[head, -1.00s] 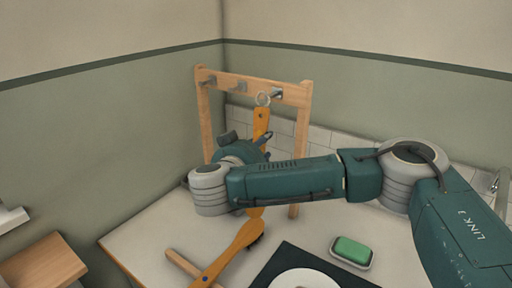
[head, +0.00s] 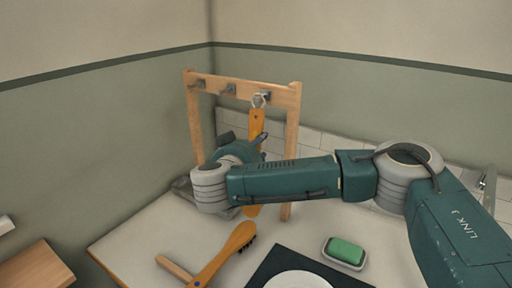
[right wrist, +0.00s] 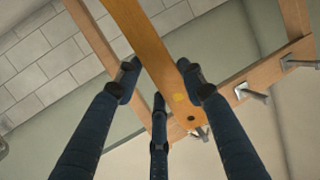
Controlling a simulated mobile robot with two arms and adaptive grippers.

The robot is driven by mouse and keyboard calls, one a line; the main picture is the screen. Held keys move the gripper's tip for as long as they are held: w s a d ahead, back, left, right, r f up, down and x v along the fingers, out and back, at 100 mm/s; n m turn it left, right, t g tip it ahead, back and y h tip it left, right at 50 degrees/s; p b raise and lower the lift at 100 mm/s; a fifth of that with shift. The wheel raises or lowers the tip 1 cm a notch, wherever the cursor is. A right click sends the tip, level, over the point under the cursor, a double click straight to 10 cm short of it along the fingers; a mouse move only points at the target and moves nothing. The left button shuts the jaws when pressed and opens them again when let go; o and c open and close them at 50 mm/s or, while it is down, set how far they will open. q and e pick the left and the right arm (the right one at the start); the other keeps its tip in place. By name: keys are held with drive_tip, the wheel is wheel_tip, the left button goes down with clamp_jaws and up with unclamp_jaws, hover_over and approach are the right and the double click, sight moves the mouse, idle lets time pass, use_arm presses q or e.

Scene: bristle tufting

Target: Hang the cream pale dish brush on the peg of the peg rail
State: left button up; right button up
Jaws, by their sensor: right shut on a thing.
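My right gripper (head: 262,142) is shut on the orange-tan handle of a brush (head: 256,122), held upright in front of the peg rail (head: 285,97). In the right wrist view, my fingers (right wrist: 162,82) flank the handle (right wrist: 150,42), whose holed end lies near the rail. My left gripper is not in view.
Two other pegs (head: 230,89) on the rail are bare. An orange brush (head: 232,243) with dark bristles lies on the table (head: 135,240). A green sponge-like block (head: 346,251) in a dish and a white plate (head: 298,281) on a dark mat are at the front right.

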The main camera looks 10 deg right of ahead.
drive_tip(key=o, duration=1.5)
drive_tip(key=shift+s+a, duration=0.1)
drive_tip(key=b+v, duration=0.1)
drive_tip(key=v, duration=0.5)
drive_tip(key=shift+s+a+r, duration=0.15)
drive_tip(key=shift+s, duration=0.15)
idle(0.4)
drive_tip(key=shift+r, duration=0.1)
